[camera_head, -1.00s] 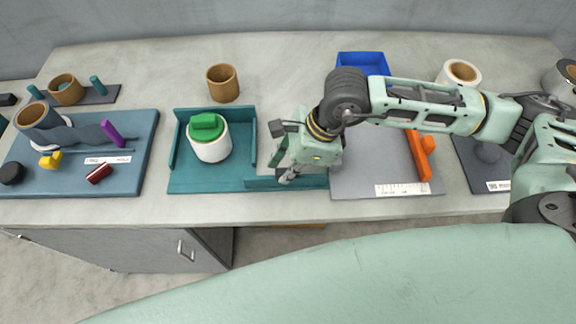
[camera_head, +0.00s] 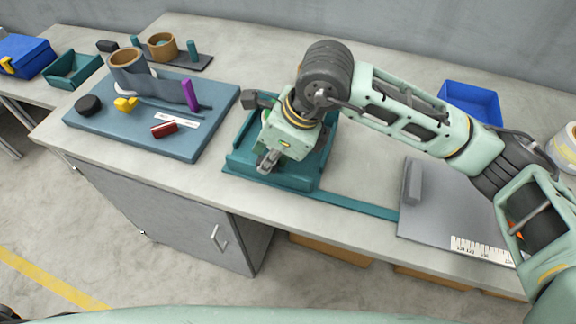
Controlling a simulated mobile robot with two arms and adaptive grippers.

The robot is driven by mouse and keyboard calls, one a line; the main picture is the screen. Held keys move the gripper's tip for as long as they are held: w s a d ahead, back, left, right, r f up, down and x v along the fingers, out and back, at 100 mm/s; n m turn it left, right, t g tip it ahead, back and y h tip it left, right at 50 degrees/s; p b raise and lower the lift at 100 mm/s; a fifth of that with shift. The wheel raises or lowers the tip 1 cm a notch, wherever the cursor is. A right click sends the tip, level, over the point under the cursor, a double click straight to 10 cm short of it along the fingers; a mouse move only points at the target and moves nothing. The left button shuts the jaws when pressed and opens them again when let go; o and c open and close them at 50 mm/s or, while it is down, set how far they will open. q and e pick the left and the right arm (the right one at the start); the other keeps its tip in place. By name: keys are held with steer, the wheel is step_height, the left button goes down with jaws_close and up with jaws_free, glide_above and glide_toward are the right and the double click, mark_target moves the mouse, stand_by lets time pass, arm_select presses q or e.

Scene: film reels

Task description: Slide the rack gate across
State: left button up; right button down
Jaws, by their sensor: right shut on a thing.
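The teal rack (camera_head: 322,163) stands on the bench, mostly covered by my right gripper and wrist. Its flat teal rail (camera_head: 358,206) runs bare to the right along the bench front. The gate (camera_head: 262,176) appears as a low teal bar across the front of the rack, at the left end of the rail. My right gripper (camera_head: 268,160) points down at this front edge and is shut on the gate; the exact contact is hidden. The white canister with the green top is hidden behind my right arm. My left gripper is out of view.
A blue-grey board (camera_head: 170,145) with a purple peg (camera_head: 190,95), a yellow piece (camera_head: 126,104) and a dark red block (camera_head: 164,129) lies left of the rack. A grey plate (camera_head: 430,225) lies right. A blue bin (camera_head: 470,102) stands behind. The bench's front edge is close.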

steer(key=shift+a+r, duration=0.15)
steer(key=shift+a, duration=0.05)
steer(key=c, duration=2)
jaws_free()
steer(key=o, duration=0.4)
steer(key=shift+w+a, duration=0.1)
steer(key=shift+a, duration=0.05)
steer(key=v, duration=1.2)
steer(key=shift+d, duration=0.2)
